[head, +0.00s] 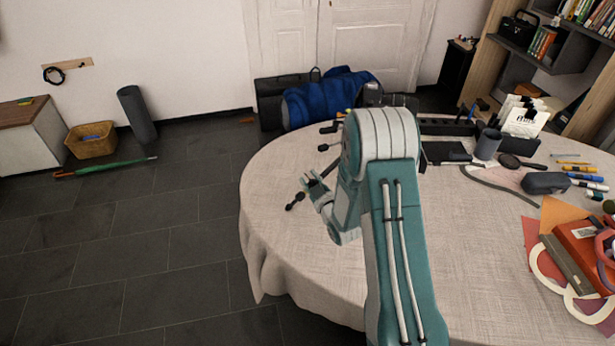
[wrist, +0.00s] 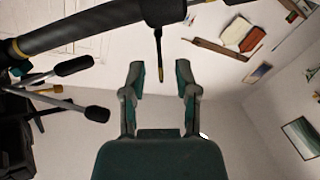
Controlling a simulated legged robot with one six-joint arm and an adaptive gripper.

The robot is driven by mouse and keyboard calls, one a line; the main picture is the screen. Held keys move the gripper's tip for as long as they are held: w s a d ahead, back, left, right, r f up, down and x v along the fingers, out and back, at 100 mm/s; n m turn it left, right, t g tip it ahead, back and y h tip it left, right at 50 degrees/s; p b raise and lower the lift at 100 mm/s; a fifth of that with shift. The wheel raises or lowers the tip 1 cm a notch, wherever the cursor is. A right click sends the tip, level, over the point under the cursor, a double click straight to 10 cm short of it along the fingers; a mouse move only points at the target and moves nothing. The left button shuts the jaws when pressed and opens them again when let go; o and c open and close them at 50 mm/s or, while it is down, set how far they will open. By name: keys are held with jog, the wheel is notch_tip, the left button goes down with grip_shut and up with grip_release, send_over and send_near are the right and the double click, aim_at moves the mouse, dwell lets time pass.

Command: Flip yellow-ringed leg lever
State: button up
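In the wrist view a black tripod leg (wrist: 85,27) crosses the upper left, with a yellow ring (wrist: 16,48) near its left end. A dark block sits at its right end. From the block a thin dark lever (wrist: 158,45) with a yellowish tip hangs down. My gripper (wrist: 160,72) is open. The lever's tip shows between its two fingertips, and no contact is visible. In the head view my gripper (head: 308,181) is beside a black tripod foot (head: 295,202) over the table's left part. My arm hides most of the tripod there.
Other black tripod legs (wrist: 72,66) with rounded ends show at left in the wrist view. The round table (head: 280,240) has a clear front left. A dark case (head: 545,182), a grey cup (head: 487,144) and a red book (head: 585,240) are on its right side.

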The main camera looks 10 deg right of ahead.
jog(key=v, duration=1)
jog(key=shift+s, duration=0.25)
jog(key=shift+d, duration=0.1)
notch_tip(320, 180, up, 15)
jog(key=s+m+g+h, duration=0.3)
jog(key=g+h, duration=0.1)
jog(key=g, duration=0.2)
jog(key=s+a+r+m+g, duration=0.2)
jog(key=s+r, duration=0.2)
jog(key=s, duration=0.7)
jog(key=s+a+r+m+g, duration=0.2)
jog(key=s+r+g, duration=0.1)
jog(key=s, duration=0.8)
jog(key=shift+r+m+g, duration=0.3)
jog(key=shift+r, duration=0.5)
